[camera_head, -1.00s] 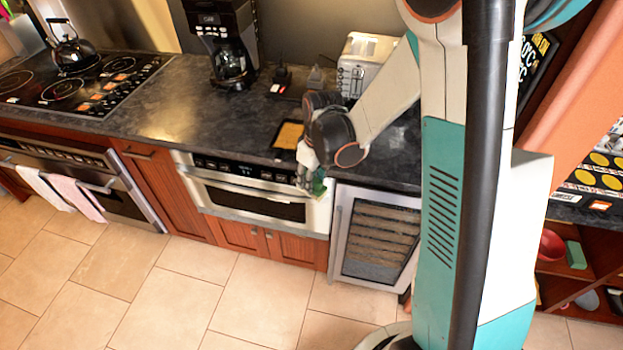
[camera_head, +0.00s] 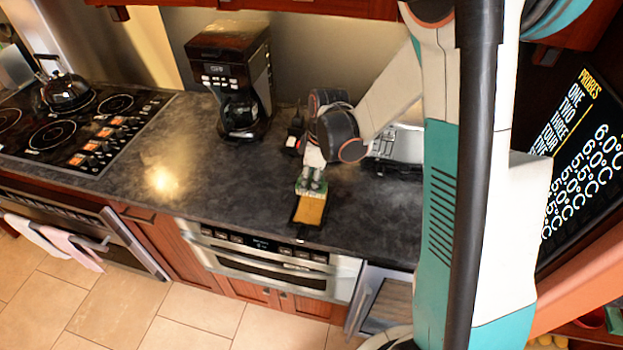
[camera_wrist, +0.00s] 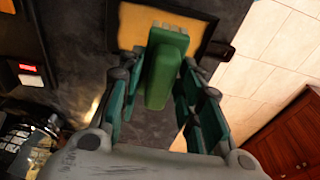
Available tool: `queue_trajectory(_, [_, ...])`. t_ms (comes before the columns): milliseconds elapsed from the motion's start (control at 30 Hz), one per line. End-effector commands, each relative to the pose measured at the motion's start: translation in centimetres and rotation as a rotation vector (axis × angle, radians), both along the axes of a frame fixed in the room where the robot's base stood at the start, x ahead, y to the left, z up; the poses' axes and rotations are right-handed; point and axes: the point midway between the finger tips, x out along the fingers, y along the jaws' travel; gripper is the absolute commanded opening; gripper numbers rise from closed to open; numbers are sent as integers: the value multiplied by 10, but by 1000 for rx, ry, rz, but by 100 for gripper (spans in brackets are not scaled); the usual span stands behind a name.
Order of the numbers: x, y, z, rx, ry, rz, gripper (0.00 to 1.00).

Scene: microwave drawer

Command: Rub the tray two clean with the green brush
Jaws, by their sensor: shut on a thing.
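The green brush (camera_wrist: 164,68) is held between the fingers of my gripper (camera_wrist: 165,95) in the wrist view. In the head view my gripper (camera_head: 313,178) points down at the tray's back end, with a little green of the brush showing at its fingertips. The tray (camera_head: 308,210) is a dark-rimmed piece with a yellow-brown inner surface, lying on the counter near its front edge. In the wrist view the tray (camera_wrist: 203,38) lies beyond the brush, which covers part of it. I cannot tell whether the brush touches the tray.
A coffee maker (camera_head: 233,80) stands back left of my gripper, and a toaster (camera_head: 400,147) stands to its right. Small dark items (camera_head: 295,135) sit behind it. The kettle (camera_head: 66,90) and cooktop are far left. The counter (camera_head: 180,165) left of the tray is clear.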

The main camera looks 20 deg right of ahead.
Motion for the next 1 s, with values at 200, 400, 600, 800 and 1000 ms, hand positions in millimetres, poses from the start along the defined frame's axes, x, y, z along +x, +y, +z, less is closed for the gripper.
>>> queue_trajectory(200, [0,0,0,0,0,2,2])
queue_trajectory(400, [0,0,0,0,0,2,2])
queue_trajectory(600, [0,0,-1,1,-1,2,2])
queue_trajectory(800, [0,0,-15,1,-1,2,2])
queue_trajectory(1000, [0,0,-34,1,-1,2,2])
